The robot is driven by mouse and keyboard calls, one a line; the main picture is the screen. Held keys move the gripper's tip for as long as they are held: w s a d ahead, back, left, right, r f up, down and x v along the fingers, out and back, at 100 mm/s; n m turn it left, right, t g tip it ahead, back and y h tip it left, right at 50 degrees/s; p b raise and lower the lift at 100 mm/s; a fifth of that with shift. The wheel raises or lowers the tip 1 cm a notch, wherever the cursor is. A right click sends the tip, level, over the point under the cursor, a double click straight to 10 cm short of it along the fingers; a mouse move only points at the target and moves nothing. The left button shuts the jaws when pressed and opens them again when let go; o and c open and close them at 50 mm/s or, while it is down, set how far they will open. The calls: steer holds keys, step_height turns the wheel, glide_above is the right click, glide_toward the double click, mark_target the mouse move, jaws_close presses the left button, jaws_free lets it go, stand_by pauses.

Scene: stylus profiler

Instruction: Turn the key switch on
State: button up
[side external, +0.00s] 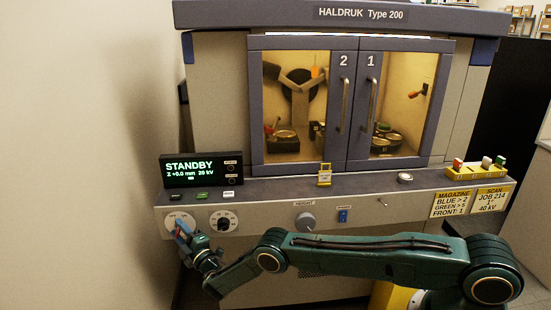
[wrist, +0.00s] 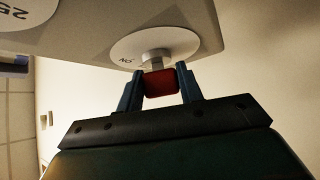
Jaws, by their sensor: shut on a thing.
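The key switch (side external: 171,218) is a white round plate at the left end of the machine's front panel. The plate also shows in the wrist view (wrist: 128,50), with the word ON on it and a metal stem at its middle. A red key head (wrist: 161,84) sits on the stem. My gripper (wrist: 162,76) is shut on the red key head, with one blue finger on each side. In the side view my gripper (side external: 184,231) is at the plate and covers most of the key. The display (side external: 201,170) reads STANDBY.
Right of the key switch are a black dial (side external: 223,221), a grey knob (side external: 305,221) and a blue switch (side external: 343,216). A yellow rack (side external: 477,171) stands on the right ledge. My arm spans the front panel's lower side.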

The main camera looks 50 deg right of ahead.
steer(key=shift+a+m+t, duration=0.1)
steer(key=shift+m+t, duration=0.3)
steer(key=shift+m, duration=0.3)
steer(key=o, duration=1)
steer(key=shift+s+f, duration=0.15)
steer(key=shift+s, duration=0.05)
steer(key=shift+v, duration=3.5)
steer(key=shift+x, duration=3.7)
